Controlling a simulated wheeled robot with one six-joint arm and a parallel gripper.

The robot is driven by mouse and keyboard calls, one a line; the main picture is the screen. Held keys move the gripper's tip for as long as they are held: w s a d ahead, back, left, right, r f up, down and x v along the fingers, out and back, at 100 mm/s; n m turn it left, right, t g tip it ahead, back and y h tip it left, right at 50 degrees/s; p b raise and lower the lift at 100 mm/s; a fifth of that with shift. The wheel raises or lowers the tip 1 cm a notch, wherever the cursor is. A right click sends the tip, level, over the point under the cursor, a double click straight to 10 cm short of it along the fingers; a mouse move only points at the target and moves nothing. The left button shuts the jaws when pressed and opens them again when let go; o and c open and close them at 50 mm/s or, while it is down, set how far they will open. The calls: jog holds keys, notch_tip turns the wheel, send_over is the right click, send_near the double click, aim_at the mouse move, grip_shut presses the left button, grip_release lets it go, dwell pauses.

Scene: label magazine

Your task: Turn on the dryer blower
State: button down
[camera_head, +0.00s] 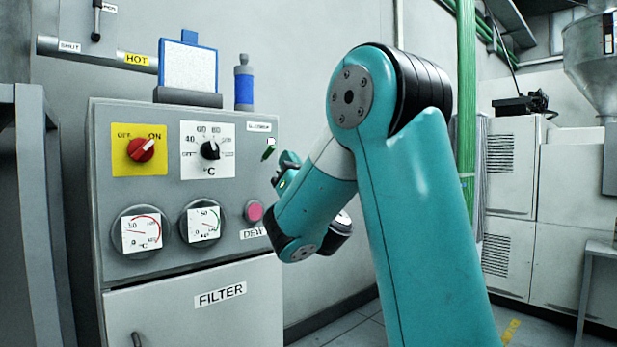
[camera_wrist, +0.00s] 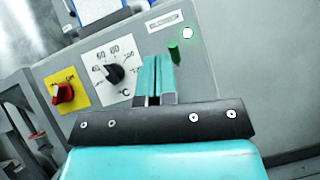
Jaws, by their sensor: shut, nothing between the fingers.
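The grey dryer panel (camera_head: 108,200) faces me. At its upper right is a small green lever (camera_head: 268,151), below a label plate (camera_head: 259,126); the label's text is too small to read surely. In the wrist view the green lever (camera_wrist: 174,51) stands just beyond and right of my fingertips. In the head view my gripper (camera_head: 287,162) is just right of the lever. I cannot tell whether they touch.
A red rotary switch (camera_head: 140,149) points toward ON. A black temperature dial (camera_head: 210,149), two gauges (camera_head: 141,231) and a pink button (camera_head: 254,211) share the panel. A FILTER door (camera_head: 200,318) is below. White cabinets (camera_head: 512,170) stand at right.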

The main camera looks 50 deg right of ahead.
jog(key=s+a, duration=0.2)
jog(key=s, duration=0.4)
jog(key=shift+s+r, duration=0.15)
jog(key=shift+s, duration=0.25)
jog(key=w+a+f+m+g, duration=0.25)
jog(key=f+m+g, duration=0.35)
jog(key=m, duration=0.4)
jog(key=w+a+f+m+g, duration=0.1)
jog(key=w+f+m+g, duration=0.25)
jog(key=f+m, duration=0.6)
jog(key=s+a+f+m+g+y, duration=0.1)
jog(key=a+f+m+g+y, duration=0.25)
jog(key=a+f+y, duration=0.55)
jog(key=s+a+f+g+y, duration=0.1)
jog(key=s+a+g, duration=0.25)
jog(key=a, duration=0.35)
jog(key=s+a+f+g+y, duration=0.25)
jog(key=s+a, duration=0.25)
jog(key=a, duration=0.3)
jog(key=s+a+n+g, duration=0.1)
jog(key=s+a+g, duration=0.4)
jog(key=s, duration=0.5)
notch_tip(320, 180, up, 28)
jog(key=p, duration=2.6)
jog(key=shift+f, duration=0.25)
